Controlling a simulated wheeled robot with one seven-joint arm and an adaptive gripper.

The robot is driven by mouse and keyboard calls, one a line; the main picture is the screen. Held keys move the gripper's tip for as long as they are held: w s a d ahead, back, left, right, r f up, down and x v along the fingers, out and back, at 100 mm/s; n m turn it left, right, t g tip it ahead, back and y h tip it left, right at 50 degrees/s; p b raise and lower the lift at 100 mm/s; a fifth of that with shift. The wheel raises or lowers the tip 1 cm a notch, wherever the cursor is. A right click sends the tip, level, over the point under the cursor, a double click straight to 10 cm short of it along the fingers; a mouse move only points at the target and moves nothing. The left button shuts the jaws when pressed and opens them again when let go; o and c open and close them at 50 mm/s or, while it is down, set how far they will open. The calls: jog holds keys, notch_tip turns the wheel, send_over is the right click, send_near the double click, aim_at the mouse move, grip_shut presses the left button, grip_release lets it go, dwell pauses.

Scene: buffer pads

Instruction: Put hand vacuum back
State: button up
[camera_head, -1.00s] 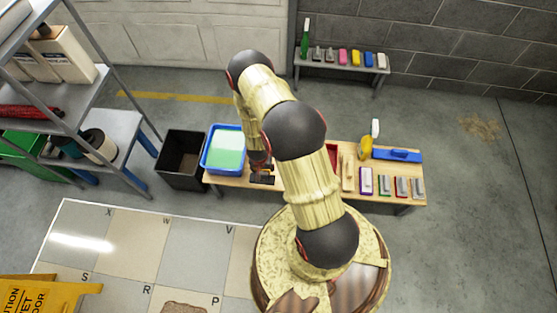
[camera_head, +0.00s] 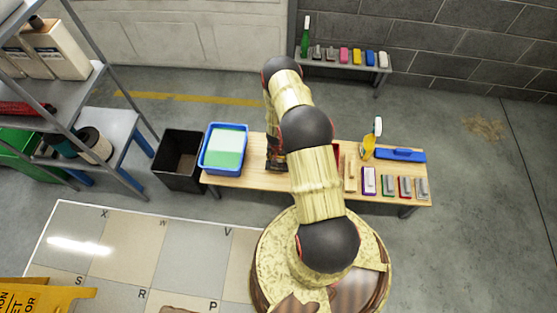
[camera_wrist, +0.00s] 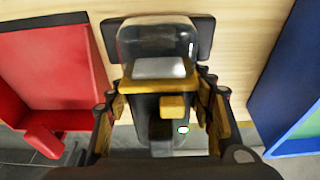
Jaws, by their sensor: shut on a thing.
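The hand vacuum (camera_wrist: 160,70) fills the middle of the wrist view. It is dark with a clear front, a yellow band and a small green light. My gripper (camera_wrist: 160,112) is shut on it, with yellow-padded fingers on either side. A flat dark plate (camera_wrist: 203,38) shows behind its front on the light wood; I cannot tell whether they touch. In the head view my arm hides most of the gripper and vacuum, over the wooden bench (camera_head: 243,179) just right of the blue tub.
In the wrist view a red bin (camera_wrist: 50,65) is left and a blue tub (camera_wrist: 280,90) right. In the head view the tub (camera_head: 207,160) holds a green-and-white thing. A yellow bottle (camera_head: 368,147), blue tool (camera_head: 400,155) and several pads stand right. A black bin (camera_head: 180,162) stands left.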

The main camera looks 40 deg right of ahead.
jog(key=shift+w+d+f, duration=0.1)
jog(key=shift+d+f, duration=0.2)
jog(key=shift+f, duration=0.05)
jog(key=shift+a+f+b, duration=0.1)
jog(key=shift+f+b, duration=0.45)
jog(key=shift+f, duration=0.8)
jog(key=shift+f, duration=0.15)
jog(key=o, duration=1.5)
